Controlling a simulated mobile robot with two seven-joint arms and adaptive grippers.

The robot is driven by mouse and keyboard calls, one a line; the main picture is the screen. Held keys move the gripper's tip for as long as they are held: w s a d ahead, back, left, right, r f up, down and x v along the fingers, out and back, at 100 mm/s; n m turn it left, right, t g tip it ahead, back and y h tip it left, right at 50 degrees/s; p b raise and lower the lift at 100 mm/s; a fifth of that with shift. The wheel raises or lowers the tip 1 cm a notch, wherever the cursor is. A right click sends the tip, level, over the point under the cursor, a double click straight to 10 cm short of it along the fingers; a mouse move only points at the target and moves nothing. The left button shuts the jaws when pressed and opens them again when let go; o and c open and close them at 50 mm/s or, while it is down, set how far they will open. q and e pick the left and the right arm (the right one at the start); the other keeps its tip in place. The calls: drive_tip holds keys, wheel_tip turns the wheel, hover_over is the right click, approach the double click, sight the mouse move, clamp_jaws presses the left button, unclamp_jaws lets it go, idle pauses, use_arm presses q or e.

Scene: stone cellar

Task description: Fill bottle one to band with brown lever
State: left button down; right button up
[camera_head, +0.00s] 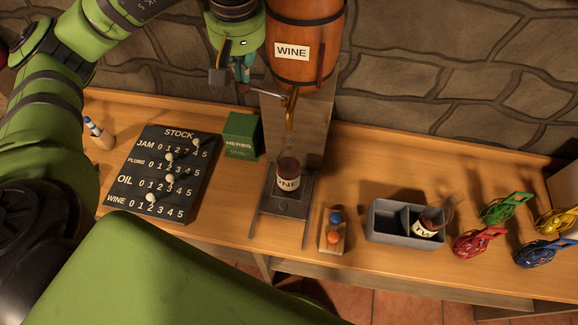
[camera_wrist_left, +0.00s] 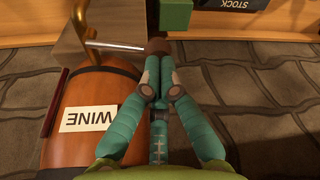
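The wine barrel (camera_head: 305,30) has a brass spout (camera_head: 290,112) and a metal rod ending in a brown lever knob (camera_wrist_left: 158,46). My left gripper (camera_head: 243,78) is at that knob, left of the spout; in the wrist view its fingers (camera_wrist_left: 157,72) are closed together on it. Bottle one (camera_head: 288,172) stands upright below the spout, its label partly readable. Dark liquid shows in its body and the neck looks clear. The band and any running stream are too small to make out. My right gripper is not in view.
A grey two-part crate (camera_head: 383,238) holds a tilted labelled bottle (camera_head: 427,222). A small block with blue and orange balls (camera_head: 333,232), a green HERBS box (camera_head: 241,136), a STOCK board (camera_head: 163,172) and coloured wire-like items (camera_head: 478,241) stand on the bench.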

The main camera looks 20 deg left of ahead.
use_arm(q)
drive_tip(key=shift+s+r, duration=0.1)
drive_tip(key=shift+r, duration=0.6)
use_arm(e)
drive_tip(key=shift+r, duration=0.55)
use_arm(q)
wheel_tip(320, 180, up, 5)
drive_tip(key=p, duration=0.5)
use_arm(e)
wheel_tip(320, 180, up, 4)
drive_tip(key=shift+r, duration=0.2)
